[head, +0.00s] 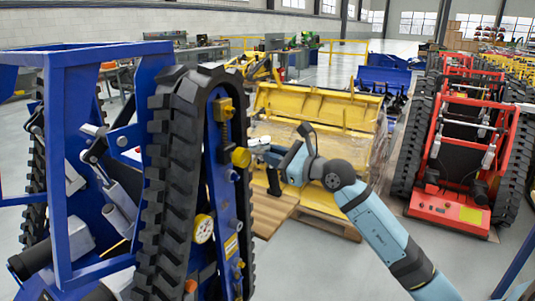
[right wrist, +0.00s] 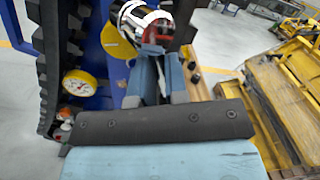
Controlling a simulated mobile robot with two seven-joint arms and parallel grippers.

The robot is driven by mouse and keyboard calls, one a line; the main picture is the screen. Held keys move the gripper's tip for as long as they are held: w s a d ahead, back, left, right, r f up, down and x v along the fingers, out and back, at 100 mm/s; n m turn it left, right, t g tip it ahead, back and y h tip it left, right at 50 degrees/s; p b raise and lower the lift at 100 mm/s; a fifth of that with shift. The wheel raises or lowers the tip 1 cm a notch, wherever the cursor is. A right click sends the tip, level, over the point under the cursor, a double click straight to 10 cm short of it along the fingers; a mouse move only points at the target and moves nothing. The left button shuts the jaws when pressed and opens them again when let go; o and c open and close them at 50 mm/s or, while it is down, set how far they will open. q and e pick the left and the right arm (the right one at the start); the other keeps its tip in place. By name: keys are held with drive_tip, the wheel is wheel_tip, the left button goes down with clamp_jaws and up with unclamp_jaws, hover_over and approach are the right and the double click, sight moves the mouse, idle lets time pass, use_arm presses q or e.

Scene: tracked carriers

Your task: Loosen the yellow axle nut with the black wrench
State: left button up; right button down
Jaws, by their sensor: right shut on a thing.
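The yellow axle nut (head: 241,157) sits on the side of the blue tracked carrier (head: 222,190), beside the black rubber track. My right gripper (head: 264,150) is just right of the nut in the head view. What lies between the fingertips is partly hidden, and I cannot tell whether the wrench touches the nut. My left gripper is not in view.
A yellow round gauge (head: 203,229) sits lower on the carrier. A yellow loader bucket (head: 318,108) on a wooden pallet (head: 330,225) stands close behind my right arm. A red tracked carrier (head: 455,170) stands at right. Grey floor is clear at the front right.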

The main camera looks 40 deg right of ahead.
drive_tip(key=shift+a+r, duration=0.1)
wheel_tip(320, 180, up, 11)
drive_tip(key=s+d+n+t+y+b, duration=0.1)
drive_tip(key=s+n+t+y+b, duration=0.1)
drive_tip(key=n, duration=1.5)
drive_tip(key=t+y+b, duration=0.1)
drive_tip(key=t+y, duration=0.1)
drive_tip(key=t, duration=0.1)
drive_tip(key=shift+s+y+b, duration=0.3)
drive_tip(key=shift+s+y, duration=0.05)
drive_tip(key=shift+y, duration=0.05)
drive_tip(key=shift+f, duration=0.2)
